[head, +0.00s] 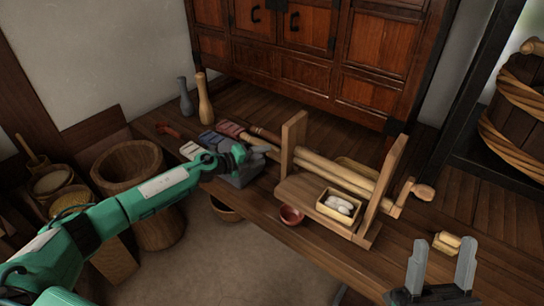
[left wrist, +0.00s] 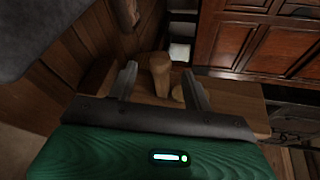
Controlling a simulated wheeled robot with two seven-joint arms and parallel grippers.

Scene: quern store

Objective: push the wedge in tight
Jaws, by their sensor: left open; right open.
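A wooden roller frame stands on the low bench, with a left upright (head: 291,142), a right upright (head: 388,180) and long rollers (head: 335,172) between them. I cannot pick out the wedge for certain in the head view. In the left wrist view a rounded wooden piece (left wrist: 160,74) stands between the fingertips, with a small pale wooden piece (left wrist: 178,94) beside it, which may be the wedge. My left gripper (head: 262,156) is open, just left of the left upright; its fingers also show in the left wrist view (left wrist: 160,85). My right gripper (head: 441,262) is open and empty at the lower right.
A box of white lumps (head: 338,207) sits on the frame's base, with a reddish bowl (head: 291,215) near the bench's front edge. Small pale blocks (head: 447,241) lie beyond my right gripper. Two bottle-shaped pieces (head: 204,100) stand at the back left. A cabinet (head: 320,50) stands behind.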

